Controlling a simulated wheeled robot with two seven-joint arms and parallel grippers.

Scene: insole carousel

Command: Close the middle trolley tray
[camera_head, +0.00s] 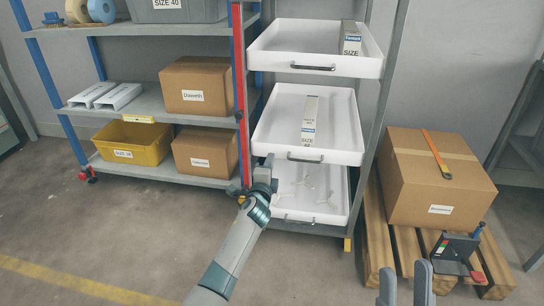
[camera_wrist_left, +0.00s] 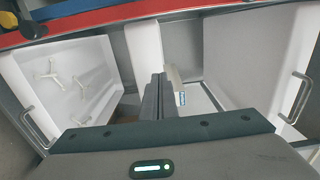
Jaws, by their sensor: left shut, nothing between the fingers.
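The trolley's white middle tray (camera_head: 340,125) shows most of its inside below the top tray. Its dark handle (camera_head: 305,158) is on the front face, and a labelled grey box (camera_head: 310,120) stands in it. My left gripper (camera_head: 268,165) is at the lower left of the middle tray's front, beside the bottom tray (camera_head: 335,205). I cannot tell whether it touches a tray. In the left wrist view its fingers (camera_wrist_left: 158,92) are together and empty, between two white trays. My right gripper (camera_head: 405,285) is at the bottom edge, fingers apart and empty.
The top tray (camera_head: 285,45) holds another labelled box (camera_head: 350,38). The bottom tray holds white three-armed parts (camera_head: 308,190). A shelf rack with a red post (camera_head: 240,90) stands left. A cardboard box (camera_head: 430,185) on a wooden pallet (camera_head: 375,245) stands right.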

